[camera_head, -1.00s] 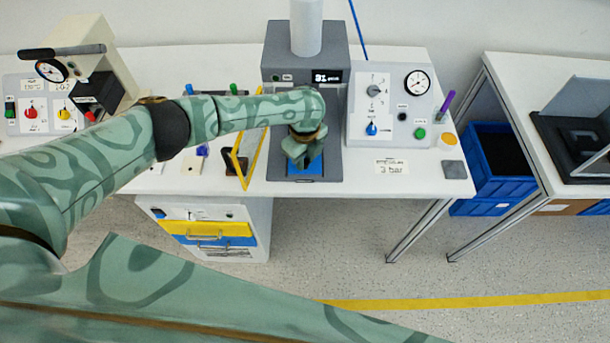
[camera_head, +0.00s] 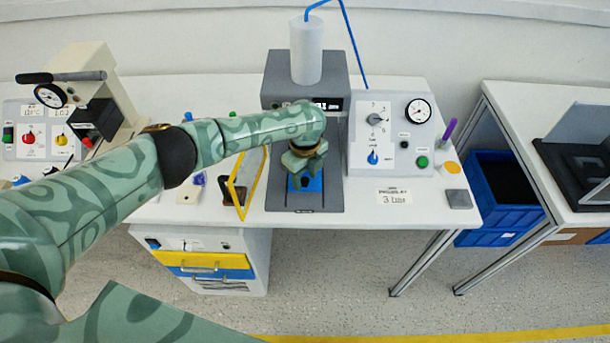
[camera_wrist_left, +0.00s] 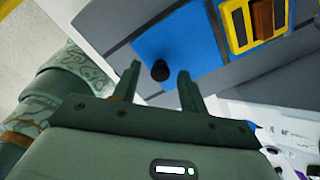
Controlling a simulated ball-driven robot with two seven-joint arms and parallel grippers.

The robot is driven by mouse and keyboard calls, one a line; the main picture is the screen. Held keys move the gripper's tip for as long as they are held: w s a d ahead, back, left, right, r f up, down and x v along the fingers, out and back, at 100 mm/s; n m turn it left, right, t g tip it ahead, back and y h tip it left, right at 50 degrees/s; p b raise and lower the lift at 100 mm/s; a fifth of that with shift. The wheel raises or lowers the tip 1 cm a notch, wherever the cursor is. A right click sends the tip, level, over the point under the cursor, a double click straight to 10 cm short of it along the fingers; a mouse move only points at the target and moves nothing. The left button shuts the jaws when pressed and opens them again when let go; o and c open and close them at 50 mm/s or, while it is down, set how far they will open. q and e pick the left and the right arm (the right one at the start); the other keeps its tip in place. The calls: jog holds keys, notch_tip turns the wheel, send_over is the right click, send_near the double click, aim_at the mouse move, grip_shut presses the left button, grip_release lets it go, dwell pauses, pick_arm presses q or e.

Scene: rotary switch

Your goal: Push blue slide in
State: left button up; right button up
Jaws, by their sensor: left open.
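The blue slide (camera_head: 314,184) lies at the front of the grey press's base, partly hidden under my left gripper (camera_head: 305,166) in the head view. In the left wrist view the blue slide (camera_wrist_left: 190,42) is a flat blue plate set in a grey surface, with a round black knob (camera_wrist_left: 160,70) on it. My left gripper (camera_wrist_left: 159,75) is open, with its two fingers on either side of the knob in that view. I cannot tell whether the fingers touch the knob or the plate. My right gripper is not in view.
The grey press (camera_head: 354,68) with a white cylinder stands behind the slide. A yellow frame (camera_head: 237,196) stands to its left. A control panel (camera_head: 399,160) with a gauge is to the right. In the wrist view a yellow holder (camera_wrist_left: 237,30) sits near the slide.

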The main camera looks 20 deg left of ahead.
pick_arm(q)
notch_tip(320, 180, up, 16)
jog(key=p, duration=0.5)
jog(key=shift+p, duration=0.3)
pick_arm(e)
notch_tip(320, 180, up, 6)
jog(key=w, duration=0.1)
pick_arm(q)
jog(key=shift+f, duration=0.1)
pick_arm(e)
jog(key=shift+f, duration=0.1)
